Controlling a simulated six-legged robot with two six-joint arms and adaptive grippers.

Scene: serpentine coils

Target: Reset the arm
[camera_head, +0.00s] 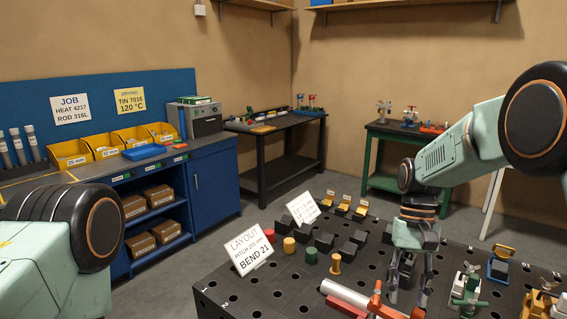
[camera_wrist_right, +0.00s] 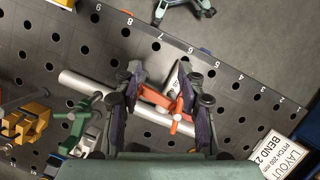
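My right arm comes in from the right in the head view, and its gripper (camera_head: 408,292) points down over the dark perforated table (camera_head: 285,290). In the right wrist view the gripper's (camera_wrist_right: 160,110) two fingers are spread apart. Between them in the picture lie part of a silver rod (camera_wrist_right: 80,82) and an orange clamp (camera_wrist_right: 158,98); I see no finger closed on either. In the head view the rod (camera_head: 345,293) and the orange clamp (camera_head: 377,300) are left of the fingertips. My left arm shows at the lower left, but its gripper is out of view.
A "BEND 21" sign (camera_head: 248,250), black blocks (camera_head: 325,241), and yellow and green pegs (camera_head: 335,263) stand on the table. A green clamp (camera_head: 468,292) and a blue fixture (camera_head: 498,266) stand right of the gripper. A blue workbench (camera_head: 213,185) is at the left.

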